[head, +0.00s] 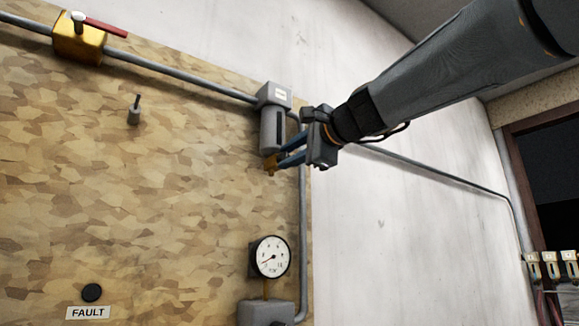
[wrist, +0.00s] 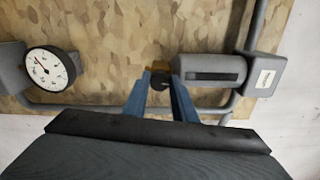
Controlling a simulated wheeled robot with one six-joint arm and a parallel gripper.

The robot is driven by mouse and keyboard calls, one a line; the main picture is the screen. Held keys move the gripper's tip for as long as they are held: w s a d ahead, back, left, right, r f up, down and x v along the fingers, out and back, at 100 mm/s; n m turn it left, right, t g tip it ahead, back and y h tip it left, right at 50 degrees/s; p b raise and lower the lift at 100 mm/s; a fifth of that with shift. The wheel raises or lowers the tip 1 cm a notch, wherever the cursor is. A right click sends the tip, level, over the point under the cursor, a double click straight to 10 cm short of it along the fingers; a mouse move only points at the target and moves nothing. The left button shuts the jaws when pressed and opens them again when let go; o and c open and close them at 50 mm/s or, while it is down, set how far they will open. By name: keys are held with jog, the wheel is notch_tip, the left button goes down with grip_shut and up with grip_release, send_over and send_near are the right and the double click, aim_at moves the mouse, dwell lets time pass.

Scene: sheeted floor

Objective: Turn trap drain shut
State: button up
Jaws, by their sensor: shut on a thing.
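The trap (head: 272,130) is a grey cylinder with a dark slot, under a grey head block on the pipe. Its drain (head: 270,162) is a small brass piece at the bottom end. My gripper (head: 283,161) reaches in from the right, its blue fingers shut on the drain. In the wrist view the trap (wrist: 210,69) lies sideways to the right of the fingertips, and my gripper (wrist: 160,84) has its fingertips on either side of the drain's dark knob (wrist: 160,83). How far the drain is turned cannot be told.
A pressure gauge (head: 271,257) stands below the trap on the board (head: 150,200). A yellow valve with a red lever (head: 80,40) sits on the pipe at upper left. A small toggle (head: 134,112) and a black button above the FAULT label (head: 88,312) are on the board.

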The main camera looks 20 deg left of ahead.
jog(key=shift+f+n+b, duration=0.1)
jog(key=shift+n+b, duration=0.4)
jog(key=shift+n, duration=0.1)
jog(key=o, duration=1)
jog(key=shift+o, duration=0.2)
jog(key=b+v, duration=0.2)
jog(key=v, duration=0.5)
jog(key=shift+s+d, duration=0.15)
jog(key=shift+d, duration=0.2)
